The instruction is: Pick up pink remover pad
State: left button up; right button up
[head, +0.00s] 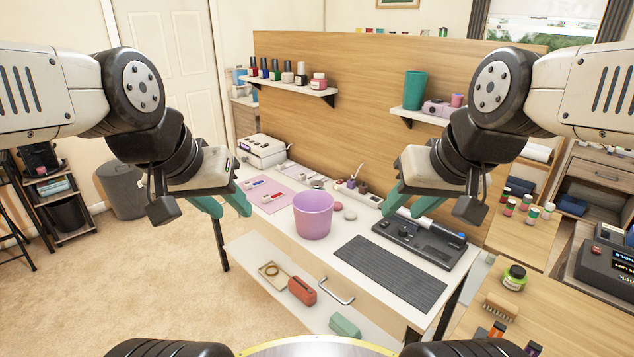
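Two small round pads lie on the white table just right of the purple bin (313,215). One looks pinkish (337,206) and the other paler (350,215); they are too small to tell much more. My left gripper (226,206) hangs in the air at the left, its teal fingers apart and empty, left of the bin and the pads. My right gripper (402,203) hangs in the air to the right of the pads, its teal fingers apart with nothing seen between them. Neither gripper touches the pads.
A pink mat (295,203) with small items lies at the table's left. A dark ribbed mat (390,274) and a black device (420,240) lie at the right. A wooden partition (370,120) with two shelves stands behind. An open drawer (268,251) sticks out in front.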

aim_at(338, 206)
jog(key=i+j+z, duration=0.3)
jog(key=i+j, duration=0.15)
jog(key=i+j+z, duration=0.1)
jog(key=j, duration=0.35)
jog(key=i+j+z, duration=0.15)
jog(key=i+j, duration=0.15)
jog(key=i+j+z, duration=0.15)
jog(key=j, duration=0.2)
jog(key=i+j+z, duration=0.15)
jog(key=j, duration=0.25)
jog(key=i+j+z, duration=0.1)
jog(key=j, duration=0.3)
jog(key=i, duration=0.1)
